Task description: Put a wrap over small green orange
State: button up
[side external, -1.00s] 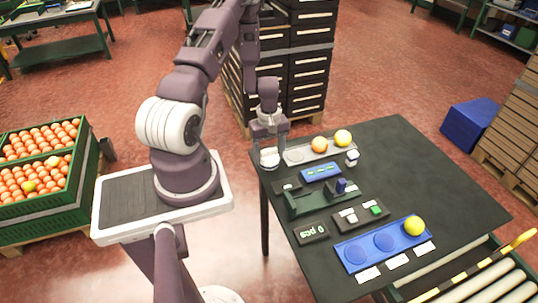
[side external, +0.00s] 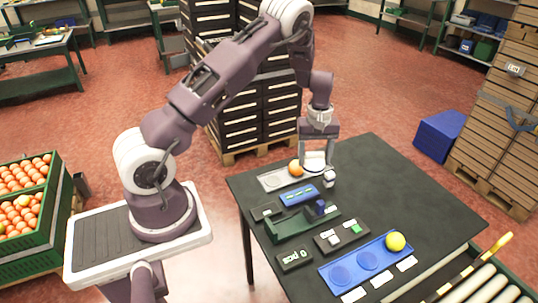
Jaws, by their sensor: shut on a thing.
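My gripper (side external: 317,166) is shut on a whitish wrap (side external: 314,157) and holds it above the right end of the grey tray (side external: 270,182). An orange fruit (side external: 296,168) sits in the tray just left of the gripper. The yellow fruit at the tray's right end is hidden behind the gripper and wrap. I cannot tell whether the wrap touches it. Another yellow fruit (side external: 396,242) sits at the right end of the blue three-place tray (side external: 352,268). No fruit on the table looks clearly green.
A small white-topped item (side external: 329,179) stands close to the right of the gripper. A blue tray (side external: 299,194), a green fixture (side external: 290,228), a button box (side external: 341,236) and a counter display (side external: 294,258) lie nearer. The table's right side (side external: 415,190) is clear.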

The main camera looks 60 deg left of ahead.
jog(key=w+d+r+m, duration=0.1)
jog(key=w+d+m, duration=0.5)
jog(key=d, duration=1)
jog(key=m, duration=0.1)
send_near(398, 236)
jog(key=shift+w+d+f, duration=0.1)
jog(key=shift+w+f, duration=0.05)
jog(key=shift+f, duration=4)
jog(key=shift+f, duration=0.45)
jog(key=o, duration=1.4)
jog(key=shift+o, duration=0.3)
jog(key=shift+o, duration=0.9)
jog(key=shift+r, duration=4)
